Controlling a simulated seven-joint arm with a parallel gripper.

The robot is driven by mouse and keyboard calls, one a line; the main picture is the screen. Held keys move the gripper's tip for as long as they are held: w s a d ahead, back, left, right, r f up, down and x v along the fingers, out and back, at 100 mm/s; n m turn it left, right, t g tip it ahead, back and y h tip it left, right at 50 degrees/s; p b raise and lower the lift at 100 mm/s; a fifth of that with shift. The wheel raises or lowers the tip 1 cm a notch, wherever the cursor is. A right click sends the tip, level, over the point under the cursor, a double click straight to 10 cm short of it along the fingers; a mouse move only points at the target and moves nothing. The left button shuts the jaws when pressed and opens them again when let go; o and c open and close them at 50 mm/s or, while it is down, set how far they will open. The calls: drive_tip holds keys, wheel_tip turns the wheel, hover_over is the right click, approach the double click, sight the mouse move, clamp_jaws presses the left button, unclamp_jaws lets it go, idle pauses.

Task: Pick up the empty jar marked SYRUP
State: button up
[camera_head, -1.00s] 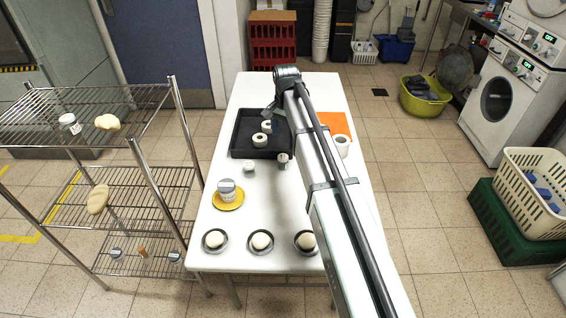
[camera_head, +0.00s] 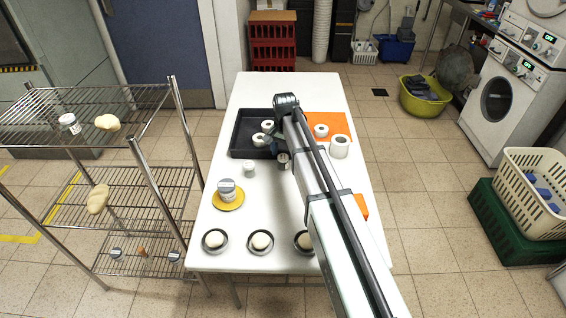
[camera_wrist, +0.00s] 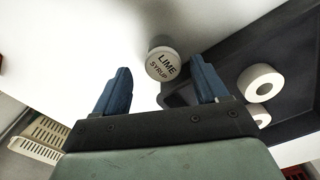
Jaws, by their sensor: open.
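A small jar (camera_wrist: 163,62) with LIME SYRUP in dark letters on its pale top stands upright on the white table in the wrist view. It appears to be the small jar (camera_head: 283,161) by the tray's near right corner in the head view. Whether it is empty I cannot tell. My gripper (camera_wrist: 162,84) is open, its two blue fingers apart, with the jar showing between and just beyond the tips, nothing held. In the head view my gripper (camera_head: 273,137) hangs over the tray's right part, near the jar, partly hidden by my arm.
The black tray (camera_head: 238,140) holds white rings (camera_head: 267,125). A white jar (camera_head: 249,168) stands before it. A lidded jar (camera_head: 227,191) stands on a yellow saucer (camera_head: 227,205). Round dishes (camera_head: 214,240) line the near edge.

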sight(283, 157)
drive_tip(key=shift+a+f, duration=0.15)
drive_tip(key=shift+f, duration=0.95)
drive_tip(key=shift+a+f, duration=0.15)
drive_tip(key=shift+f, duration=0.95)
drive_tip(key=shift+c, duration=0.5)
drive_tip(key=shift+s, duration=0.1)
drive_tip(key=c, duration=1)
drive_tip(key=shift+c, duration=0.3)
drive_tip(key=shift+r, duration=0.1)
